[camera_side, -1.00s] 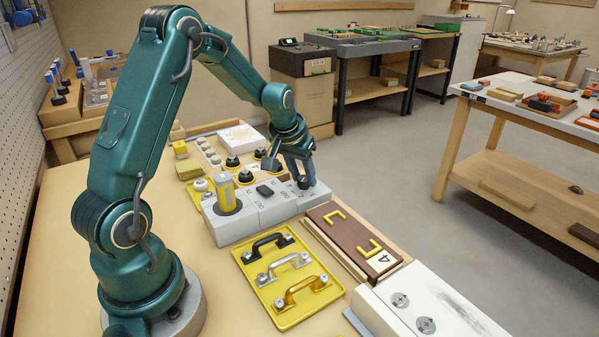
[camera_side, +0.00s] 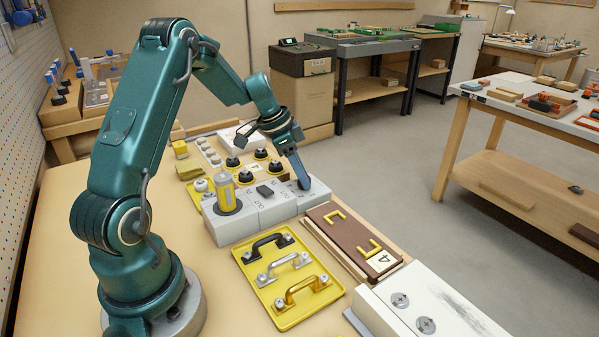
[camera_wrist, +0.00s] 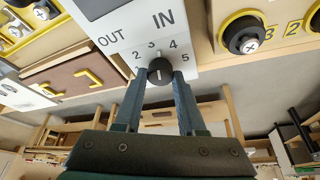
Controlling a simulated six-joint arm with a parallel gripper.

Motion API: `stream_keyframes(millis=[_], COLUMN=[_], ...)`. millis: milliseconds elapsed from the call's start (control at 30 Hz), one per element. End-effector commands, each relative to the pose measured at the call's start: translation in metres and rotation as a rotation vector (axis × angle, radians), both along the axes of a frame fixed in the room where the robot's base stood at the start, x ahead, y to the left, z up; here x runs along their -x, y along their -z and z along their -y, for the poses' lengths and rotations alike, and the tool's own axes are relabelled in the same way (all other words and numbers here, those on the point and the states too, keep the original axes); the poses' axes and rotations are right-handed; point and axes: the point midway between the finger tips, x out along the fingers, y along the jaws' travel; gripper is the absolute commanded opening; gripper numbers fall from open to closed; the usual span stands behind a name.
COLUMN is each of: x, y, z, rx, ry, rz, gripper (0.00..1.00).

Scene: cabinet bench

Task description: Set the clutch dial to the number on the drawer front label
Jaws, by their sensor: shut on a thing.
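The clutch dial is a small round black knob (camera_wrist: 160,72) on a pale grey block (camera_side: 312,194) lettered IN and OUT, with numbers 1 to 5 around it. A pale line marks its face, but I cannot tell surely which number it indicates. My gripper (camera_wrist: 160,78) is shut on the dial, with one blue finger on each side. In the side view my gripper (camera_side: 304,186) slants down onto the block and hides the dial. The brown drawer front (camera_side: 340,232) has yellow pulls and a white label (camera_side: 383,258) reading 4.
A yellow tray (camera_side: 262,298) with black, silver and gold handles lies in front of the blocks. A yellow cylinder (camera_side: 225,192) stands on the left block. Black knobs with yellow rings (camera_side: 233,162) are behind. A white cabinet (camera_side: 430,305) stands front right.

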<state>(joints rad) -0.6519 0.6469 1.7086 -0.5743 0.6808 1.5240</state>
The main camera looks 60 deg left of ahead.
Motion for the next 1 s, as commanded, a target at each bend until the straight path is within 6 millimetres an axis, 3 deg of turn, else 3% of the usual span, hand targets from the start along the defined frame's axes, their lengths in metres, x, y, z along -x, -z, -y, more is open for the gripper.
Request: stream_keyframes(millis=[500,1000], x=[-0.0002,-0.0003], y=[0.0017,0.0019], z=[-0.0029,-0.0031], rx=[-0.003,-0.003], ry=[0.414,0.544], rz=[-0.005,-0.007], gripper=[0.0,0.0])
